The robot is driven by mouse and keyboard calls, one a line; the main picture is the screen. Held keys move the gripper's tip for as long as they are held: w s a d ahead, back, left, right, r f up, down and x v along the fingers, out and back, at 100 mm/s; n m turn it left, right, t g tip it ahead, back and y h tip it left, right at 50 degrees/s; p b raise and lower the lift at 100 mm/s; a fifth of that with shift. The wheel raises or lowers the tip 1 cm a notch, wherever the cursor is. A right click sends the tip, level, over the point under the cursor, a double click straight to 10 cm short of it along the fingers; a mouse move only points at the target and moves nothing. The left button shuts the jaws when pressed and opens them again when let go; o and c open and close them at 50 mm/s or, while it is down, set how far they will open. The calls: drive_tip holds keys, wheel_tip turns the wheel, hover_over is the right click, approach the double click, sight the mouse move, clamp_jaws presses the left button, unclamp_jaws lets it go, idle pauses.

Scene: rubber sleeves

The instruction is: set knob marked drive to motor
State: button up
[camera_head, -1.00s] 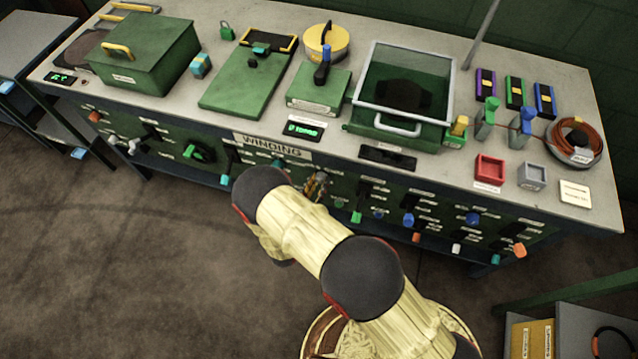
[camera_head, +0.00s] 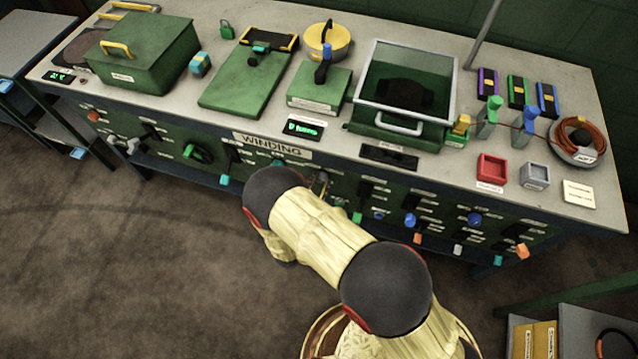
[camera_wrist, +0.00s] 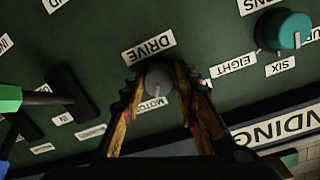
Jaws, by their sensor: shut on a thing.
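The drive knob (camera_wrist: 158,77) is grey and round, and sits beside the DRIVE label (camera_wrist: 148,48) in the wrist view. My gripper (camera_wrist: 160,84) has one finger on each side of it and is closed on it. The motor label (camera_wrist: 152,104) lies at the knob's other side, between the fingers and partly covered. The knob's pointer cannot be made out clearly. In the head view my forearm hides the knob and most of my gripper against the front panel.
A teal knob (camera_wrist: 283,30) with EIGHT and SIX labels is right of my gripper. A green-tipped black lever (camera_wrist: 70,97) is at left. The WINDING sign (camera_head: 272,145) tops this panel section. A glass-lidded green box (camera_head: 404,95) stands on the bench above.

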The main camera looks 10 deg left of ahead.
drive_tip(key=shift+m, duration=0.5)
drive_tip(key=o, duration=1.2)
drive_tip(key=shift+c, duration=0.2)
drive_tip(key=shift+s, duration=0.1)
drive_tip(key=s+a+r, duration=0.1)
drive_tip(key=s, duration=1)
drive_tip(key=shift+s+a+r, duration=0.15)
drive_tip(key=shift+s+a, duration=0.05)
drive_tip(key=shift+s, duration=0.15)
